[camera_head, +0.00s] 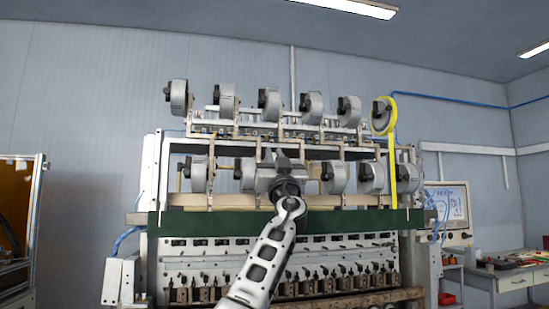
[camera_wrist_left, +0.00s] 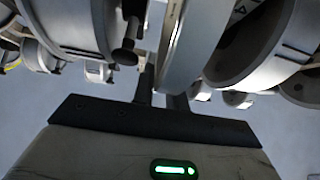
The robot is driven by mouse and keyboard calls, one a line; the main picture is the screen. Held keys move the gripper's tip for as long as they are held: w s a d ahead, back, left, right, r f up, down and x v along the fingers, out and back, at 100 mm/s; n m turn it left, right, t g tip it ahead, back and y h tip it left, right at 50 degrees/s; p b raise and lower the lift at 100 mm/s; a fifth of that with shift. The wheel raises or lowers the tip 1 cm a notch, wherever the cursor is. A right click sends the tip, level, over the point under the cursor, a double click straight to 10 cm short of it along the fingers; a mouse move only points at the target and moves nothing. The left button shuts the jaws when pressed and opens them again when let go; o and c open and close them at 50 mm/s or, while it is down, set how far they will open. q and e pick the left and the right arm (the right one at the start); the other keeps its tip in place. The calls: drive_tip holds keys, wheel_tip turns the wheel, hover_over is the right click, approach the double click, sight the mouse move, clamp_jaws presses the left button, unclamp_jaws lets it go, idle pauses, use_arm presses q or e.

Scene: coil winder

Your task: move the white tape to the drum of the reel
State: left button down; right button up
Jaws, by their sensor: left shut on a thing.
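My left gripper (camera_head: 287,162) is at the lower row of reels, in front of the machine's middle. In the left wrist view its dark fingers (camera_wrist_left: 163,88) are shut at the lower end of a pale upright band, which looks like the white tape (camera_wrist_left: 190,48). The exact contact is partly hidden. A grey reel drum (camera_wrist_left: 262,45) is close on the right of the band, and another reel (camera_wrist_left: 75,25) is on the left. In the head view my gripper hides the tape and the reel behind it. My right gripper is not in view.
Grey reels stand in two rows, including an upper reel (camera_head: 269,99) and a lower reel (camera_head: 334,177). Yellow tape (camera_head: 393,155) hangs from the upper right reel. A green beam (camera_head: 180,222) runs below the lower row. A monitor (camera_head: 447,204) stands at the right.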

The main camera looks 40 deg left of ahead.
use_arm(q)
drive_tip(key=shift+w+d, duration=0.1)
drive_tip(key=shift+w+d, duration=1.35)
drive_tip(key=shift+w, duration=0.25)
drive_tip(key=shift+w+d, duration=0.15)
drive_tip(key=shift+d, duration=0.05)
drive_tip(key=c, duration=1.7)
unclamp_jaws()
